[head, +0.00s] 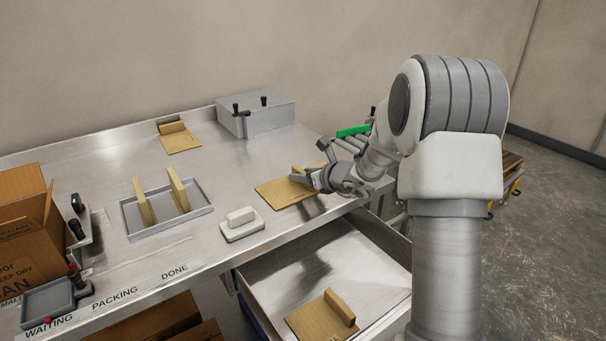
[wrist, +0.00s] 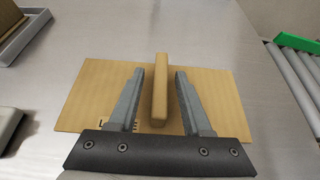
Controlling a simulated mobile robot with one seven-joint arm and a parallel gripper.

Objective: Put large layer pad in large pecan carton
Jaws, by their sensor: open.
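The large layer pad (head: 275,194) is a flat tan board lying on the steel bench near its front right edge. In the wrist view the pad (wrist: 85,95) carries partly hidden print with L and E showing, and an upright tan grip block (wrist: 160,75). My gripper (head: 308,179) is over the pad. In the wrist view my gripper (wrist: 160,88) is open, one finger on each side of the block, with gaps showing. A brown carton (head: 25,235) at the far left has cut-off print, including "KEEP DRY" and "AN"; "SMALL" shows at its base.
Another tan pad (head: 320,318) lies in an open drawer (head: 285,270). A smaller pad (head: 180,143) lies at the back. A grey tray (head: 135,225) holds two tan blocks. A white handled block (head: 242,226) stands nearby. Brown cardboard (head: 150,322) shows below the bench.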

